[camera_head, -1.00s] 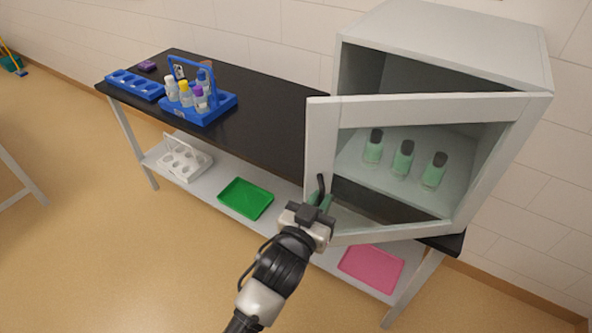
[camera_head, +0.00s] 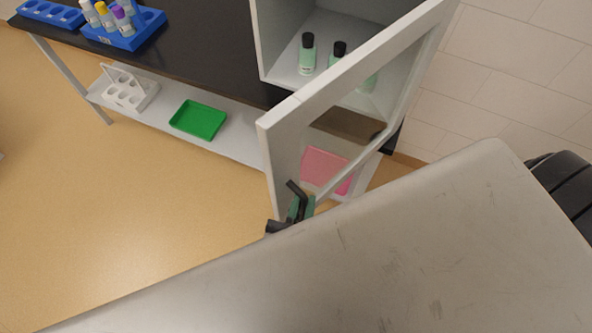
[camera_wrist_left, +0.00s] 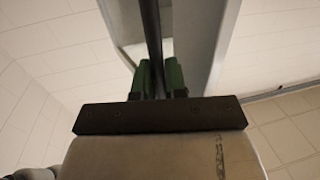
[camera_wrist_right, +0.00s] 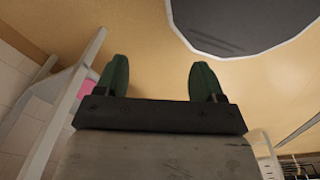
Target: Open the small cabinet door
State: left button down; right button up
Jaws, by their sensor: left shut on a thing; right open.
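The small cabinet (camera_head: 262,45) stands on the bench with its white-framed glass door (camera_head: 268,150) swung well out towards me. Green bottles with black caps (camera_head: 307,55) stand inside, some seen through the glass. My left gripper (camera_head: 300,207) is shut on the black door handle (camera_head: 293,187) at the door's free edge. In the left wrist view the dark handle bar (camera_wrist_left: 151,35) runs between the green fingers of the left gripper (camera_wrist_left: 159,78). My right gripper (camera_wrist_right: 160,80) is open and empty; it shows only in the right wrist view.
A large grey link of mine covers the lower right of the head view. A blue bottle carrier (camera_head: 135,40) stands on the black bench top (camera_head: 205,50). A green tray (camera_head: 199,119), a pink tray (camera_head: 325,170) and a white rack (camera_head: 128,92) lie below. The floor at left is clear.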

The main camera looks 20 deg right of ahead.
pick_arm(q)
jog(key=shift+s+d+r, duration=0.1)
jog(key=shift+s, duration=0.05)
pick_arm(e)
jog(key=shift+a, duration=0.3)
pick_arm(q)
jog(key=c, duration=1.5)
grip_release()
jog(key=o, duration=0.3)
jog(key=shift+d, duration=0.15)
pick_arm(e)
jog(key=shift+d, duration=0.35)
pick_arm(q)
jog(key=b+v, duration=0.3)
jog(key=v, duration=0.7)
jog(key=shift+s+a+b, duration=0.2)
jog(key=shift+s+b, duration=0.1)
pick_arm(e)
jog(key=shift+f, duration=1.85)
